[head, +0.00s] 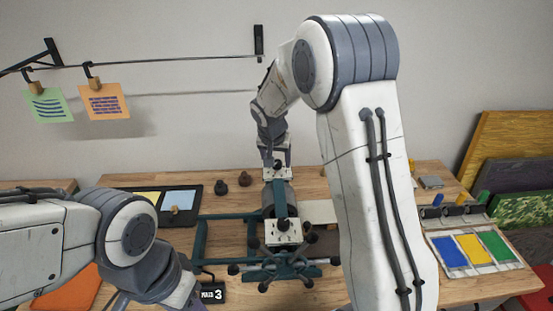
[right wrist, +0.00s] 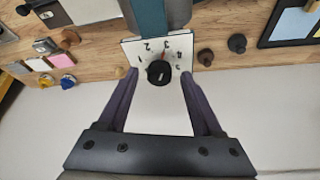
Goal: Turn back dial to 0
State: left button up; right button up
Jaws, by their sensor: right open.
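The back dial is a black round knob (right wrist: 160,72) on a white plate with numbers around it, in the right wrist view. A small red mark shows at the knob's edge on the numbered side; I cannot tell exactly which number it meets. The dial's white plate (head: 277,172) also shows at the back of the green press in the head view. My right gripper (head: 275,160) is open, its fingers on either side of the knob with gaps. A front dial (head: 283,226) sits nearer on the press.
The green press (head: 200,240) with several spoked handles stands on the wooden table. Two dark knobs (head: 221,187) and a dark tray (head: 200,208) lie left, colour swatches (head: 470,248) right.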

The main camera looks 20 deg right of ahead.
grip_shut()
jog(key=shift+r, duration=0.1)
